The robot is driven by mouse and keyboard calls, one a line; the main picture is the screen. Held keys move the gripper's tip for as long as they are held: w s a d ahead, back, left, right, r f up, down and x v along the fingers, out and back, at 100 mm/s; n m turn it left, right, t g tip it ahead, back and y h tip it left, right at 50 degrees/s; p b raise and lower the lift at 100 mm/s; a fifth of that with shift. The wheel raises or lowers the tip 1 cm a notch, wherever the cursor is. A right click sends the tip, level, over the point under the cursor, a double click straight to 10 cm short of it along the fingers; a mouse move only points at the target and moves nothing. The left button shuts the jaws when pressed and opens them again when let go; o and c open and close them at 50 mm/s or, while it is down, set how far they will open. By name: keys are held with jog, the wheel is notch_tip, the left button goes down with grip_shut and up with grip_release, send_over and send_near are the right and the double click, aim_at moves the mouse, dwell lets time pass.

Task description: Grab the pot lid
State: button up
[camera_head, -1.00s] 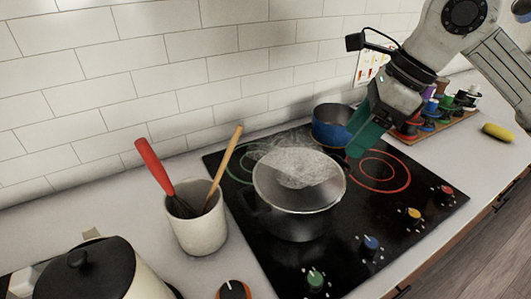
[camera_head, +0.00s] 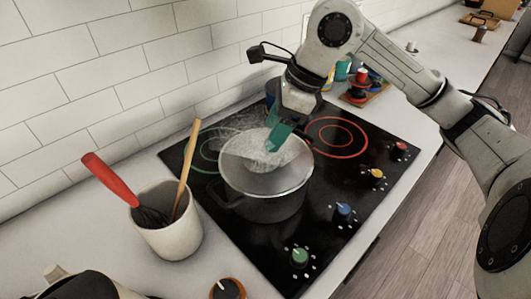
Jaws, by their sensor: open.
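A steel pot (camera_head: 265,205) with a pale rim and dark handles stands on the black cooktop. Its top (camera_head: 262,183) looks see-through and glassy, with a whitish bubbly or steamy patch; I cannot clearly tell a lid's edge or knob there. My gripper (camera_head: 284,142) is open and empty, its teal fingers pointing down over the pot's back right part. I cannot tell whether they touch the pot or its top. At the bottom left, a black lidded vessel (camera_head: 84,287) is cut off by the picture edge.
A crock (camera_head: 170,240) with a red-handled whisk and a wooden utensil stands left of the cooktop (camera_head: 330,200). Coloured knobs line the cooktop's right side. Jars stand on a board (camera_head: 370,98) behind.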

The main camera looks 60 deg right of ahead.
aim_at(266, 152)
jog(key=shift+p+x, duration=0.3)
jog(key=shift+x, duration=1.45)
grip_shut()
